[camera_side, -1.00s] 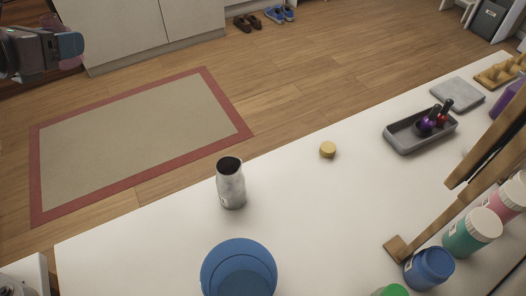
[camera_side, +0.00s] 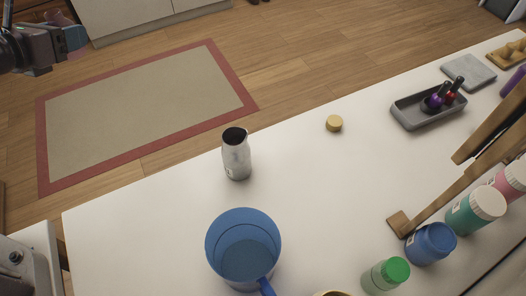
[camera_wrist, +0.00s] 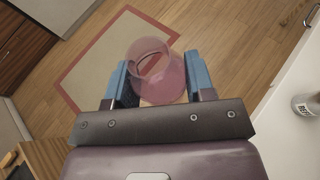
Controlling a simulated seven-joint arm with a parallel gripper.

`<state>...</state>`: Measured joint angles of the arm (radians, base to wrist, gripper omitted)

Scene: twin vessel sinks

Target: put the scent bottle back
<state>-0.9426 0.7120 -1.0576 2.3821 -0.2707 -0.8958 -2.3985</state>
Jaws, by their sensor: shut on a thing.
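My gripper (camera_wrist: 157,82) is shut on a translucent pink, round vessel (camera_wrist: 150,58), held between its two blue fingers in the wrist view. Its shape is only partly clear, and I cannot tell for sure that it is the scent bottle. In the side view my gripper (camera_side: 76,40) is at the upper left, in the air beyond the white counter (camera_side: 310,190). The held vessel is mostly hidden there. A grey tray (camera_side: 408,122) at the right of the counter holds small purple and red bottles (camera_side: 440,100) with black caps.
A silver jar (camera_side: 236,158) and a blue mug (camera_side: 243,228) stand on the counter. A yellow cap (camera_side: 334,124) lies behind them. Several paint bottles (camera_side: 430,243) and a wooden stand (camera_side: 440,200) fill the right side. Counter between jar and tray is mostly clear.

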